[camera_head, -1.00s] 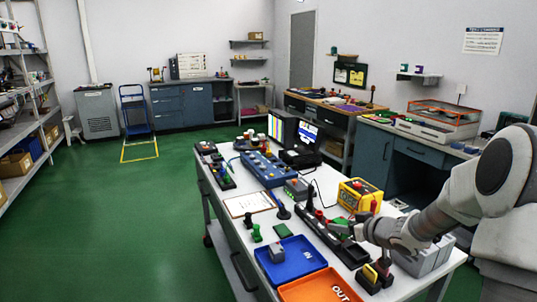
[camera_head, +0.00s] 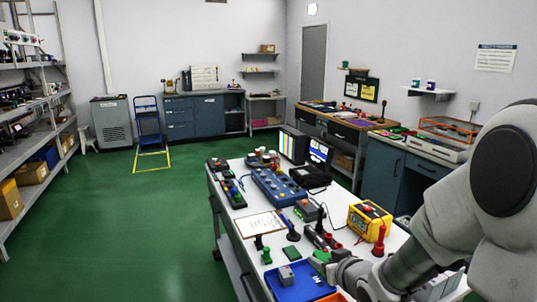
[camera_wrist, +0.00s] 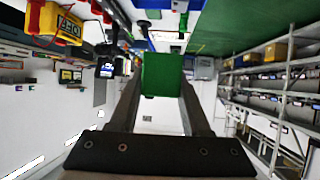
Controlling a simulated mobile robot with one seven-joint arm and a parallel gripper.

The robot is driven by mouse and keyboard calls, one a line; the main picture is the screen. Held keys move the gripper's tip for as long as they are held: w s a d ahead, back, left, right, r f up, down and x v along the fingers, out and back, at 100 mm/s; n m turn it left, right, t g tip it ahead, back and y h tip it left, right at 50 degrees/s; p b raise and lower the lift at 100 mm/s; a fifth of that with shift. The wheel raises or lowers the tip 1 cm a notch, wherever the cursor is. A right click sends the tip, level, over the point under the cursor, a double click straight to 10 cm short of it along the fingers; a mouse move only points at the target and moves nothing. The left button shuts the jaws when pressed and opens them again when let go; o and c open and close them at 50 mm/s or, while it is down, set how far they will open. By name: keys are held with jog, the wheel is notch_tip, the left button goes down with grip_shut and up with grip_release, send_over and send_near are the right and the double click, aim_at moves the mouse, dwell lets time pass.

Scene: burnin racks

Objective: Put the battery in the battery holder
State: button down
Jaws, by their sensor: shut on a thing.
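My gripper (camera_wrist: 160,95) is shut on a green block (camera_wrist: 163,74) in the wrist view; the fingers press on its two sides. The block looks like the battery, but no label shows. In the head view the same green block (camera_head: 321,256) appears small at the end of my arm, over the white table. A dark long holder with red parts (camera_head: 316,238) lies just behind it; I cannot tell whether this is the battery holder. My arm hides much of this part of the table.
A blue tray (camera_head: 318,288) stands at the near table edge. A yellow box (camera_head: 369,221) stands right of my gripper, with a red post (camera_head: 379,241) beside it. Green floor is free on the left.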

notch_tip(320, 180, down, 9)
jog(key=w+m+h, duration=0.1)
jog(key=m+h, duration=0.2)
jog(key=shift+d+f, duration=0.2)
jog(key=shift+d, duration=0.15)
jog(key=shift+w+d, duration=0.1)
jog(key=shift+d, duration=0.05)
